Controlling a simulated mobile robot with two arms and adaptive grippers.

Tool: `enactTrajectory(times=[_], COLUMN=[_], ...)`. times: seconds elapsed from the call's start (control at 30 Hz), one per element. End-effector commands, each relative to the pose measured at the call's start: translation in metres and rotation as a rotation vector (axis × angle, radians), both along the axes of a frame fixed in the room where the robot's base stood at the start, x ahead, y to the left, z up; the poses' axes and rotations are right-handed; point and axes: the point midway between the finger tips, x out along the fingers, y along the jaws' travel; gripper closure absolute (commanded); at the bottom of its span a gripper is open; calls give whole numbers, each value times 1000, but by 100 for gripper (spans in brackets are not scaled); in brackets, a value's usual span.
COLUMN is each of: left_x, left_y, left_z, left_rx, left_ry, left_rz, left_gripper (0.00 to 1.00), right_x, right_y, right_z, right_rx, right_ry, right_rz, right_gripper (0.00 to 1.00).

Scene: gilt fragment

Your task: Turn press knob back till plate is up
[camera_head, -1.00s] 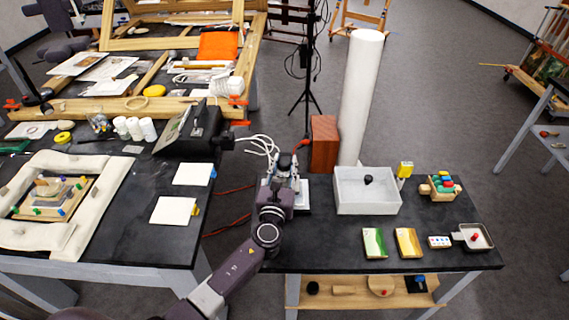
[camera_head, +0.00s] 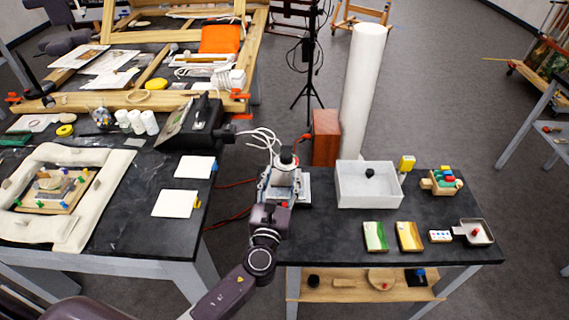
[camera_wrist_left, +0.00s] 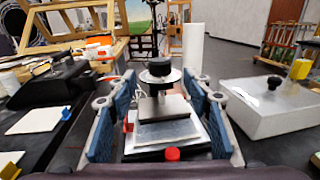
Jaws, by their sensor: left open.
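The press shows in the left wrist view with its black knob (camera_wrist_left: 159,66) on top, above a round metal disc. Below them are a grey plate (camera_wrist_left: 165,109) and a light, flat base. I cannot tell whether there is a gap under the plate. A red button (camera_wrist_left: 172,154) is at the near side. My left gripper (camera_wrist_left: 160,112) is open, its blue-padded fingers apart on either side of the view, with nothing held. In the head view the gripper (camera_head: 279,190) is on the near side of the press (camera_head: 287,158) and hides its lower part. The right gripper is not in view.
A white box (camera_head: 368,198) with a black knob stands right of the press. A wooden block (camera_head: 326,150) and a tall white roll (camera_head: 362,90) are behind. Small cards and trays lie front right. A gap separates this table from the left one.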

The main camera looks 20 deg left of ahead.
Motion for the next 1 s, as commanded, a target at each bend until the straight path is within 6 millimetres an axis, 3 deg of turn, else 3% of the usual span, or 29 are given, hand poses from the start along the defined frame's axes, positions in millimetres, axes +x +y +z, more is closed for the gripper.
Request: enactTrajectory(times=[0.1, 0.27, 0.83, 0.93, 1.0], left_x=[-21, -36, -39, -43, -51], left_y=[-3, -5, -5, 4, 21], left_z=[0, 0, 0, 1, -1], left_rx=[1, 1, -3, -82, -231], left_ry=[1, 0, 0, 2, 4], left_rz=[0, 0, 2, 34, 97], left_gripper=[54, 54, 54, 54, 54], right_x=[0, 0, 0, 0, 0], right_y=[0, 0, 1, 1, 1], right_z=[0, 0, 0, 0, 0], right_rx=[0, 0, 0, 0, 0], right_ry=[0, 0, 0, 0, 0], right_rz=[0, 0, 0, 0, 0], right_gripper=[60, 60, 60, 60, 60])
